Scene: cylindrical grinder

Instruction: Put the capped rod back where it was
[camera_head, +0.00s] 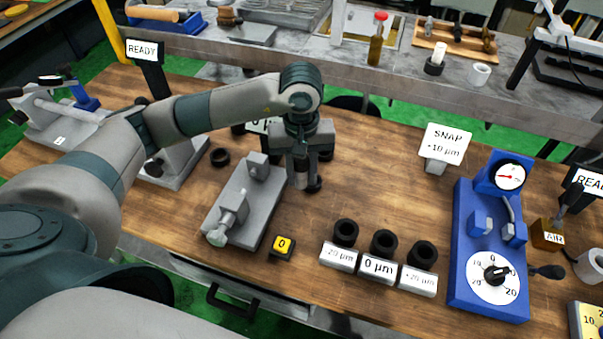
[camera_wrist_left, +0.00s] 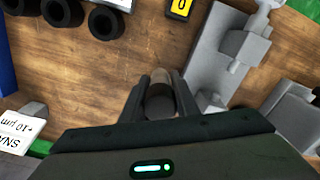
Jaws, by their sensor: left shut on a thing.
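My left gripper (camera_head: 302,182) points down over the table, just right of the grey fixture. In the left wrist view its two fingers (camera_wrist_left: 162,98) are closed on the capped rod (camera_wrist_left: 160,103), seen end-on as a dark round end with a lighter brownish part beyond it. In the head view the rod is mostly hidden by the gripper, and I cannot tell whether it touches the table. The grey fixture (camera_head: 238,205) with its two raised blocks also shows in the left wrist view (camera_wrist_left: 222,60). My right gripper is not in view.
Three black rings (camera_head: 383,243) stand behind blocks labelled in µm. A yellow "0" block (camera_head: 282,247) sits at the front. A blue dial gauge (camera_head: 490,240) and a SNAP sign (camera_head: 445,143) stand to the right. A loose black ring (camera_head: 220,157) lies behind the fixture.

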